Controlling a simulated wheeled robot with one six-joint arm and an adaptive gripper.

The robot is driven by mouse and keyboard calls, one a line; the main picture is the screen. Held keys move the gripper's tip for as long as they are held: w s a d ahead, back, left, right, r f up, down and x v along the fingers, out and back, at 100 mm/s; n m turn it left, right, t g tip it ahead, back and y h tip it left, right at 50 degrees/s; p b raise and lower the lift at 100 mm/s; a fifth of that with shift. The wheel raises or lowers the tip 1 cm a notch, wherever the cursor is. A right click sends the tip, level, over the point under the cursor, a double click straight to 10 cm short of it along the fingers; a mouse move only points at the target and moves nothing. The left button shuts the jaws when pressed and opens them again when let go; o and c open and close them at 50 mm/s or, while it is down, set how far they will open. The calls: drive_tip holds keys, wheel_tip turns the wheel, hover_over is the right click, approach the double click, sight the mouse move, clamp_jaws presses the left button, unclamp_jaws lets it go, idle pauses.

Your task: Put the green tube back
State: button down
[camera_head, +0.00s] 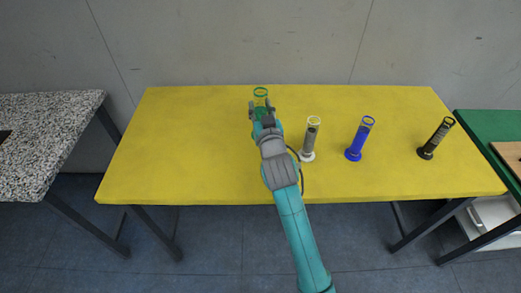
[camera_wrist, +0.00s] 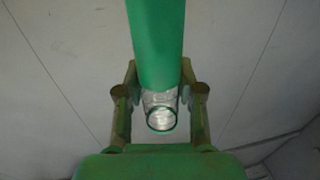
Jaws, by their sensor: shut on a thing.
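The green tube (camera_head: 260,92) shows its clear upper part and green rim just above my gripper (camera_head: 262,108) in the head view, over the back left-middle of the yellow table. My gripper is shut on it. In the wrist view the green tube (camera_wrist: 156,40) runs between the fingers of my gripper (camera_wrist: 160,103), with its clear, green-rimmed end nearest the palm side of the picture. The tube's lower part and foot are hidden behind my gripper in the head view. I cannot tell whether it touches the table.
The yellow table (camera_head: 180,150) also carries a white-grey tube (camera_head: 310,138), a blue tube (camera_head: 360,138) and a black tube (camera_head: 436,138), all upright to the right of my arm. The table's left part is clear. A speckled table (camera_head: 50,130) stands left, a green one (camera_head: 480,125) right.

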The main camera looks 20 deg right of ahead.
drive_tip(key=f, duration=0.2)
drive_tip(key=a+f, duration=0.1)
drive_tip(key=f, duration=0.2)
drive_tip(key=shift+w+f, duration=0.1)
drive_tip(key=shift+f, duration=2.5)
drive_tip(key=c, duration=0.7)
unclamp_jaws()
drive_tip(key=shift+f, duration=0.2)
drive_tip(key=shift+r, duration=0.15)
drive_tip(key=s, duration=0.4)
drive_tip(key=s+a, duration=0.1)
drive_tip(key=s, duration=0.7)
drive_tip(key=shift+a, duration=0.15)
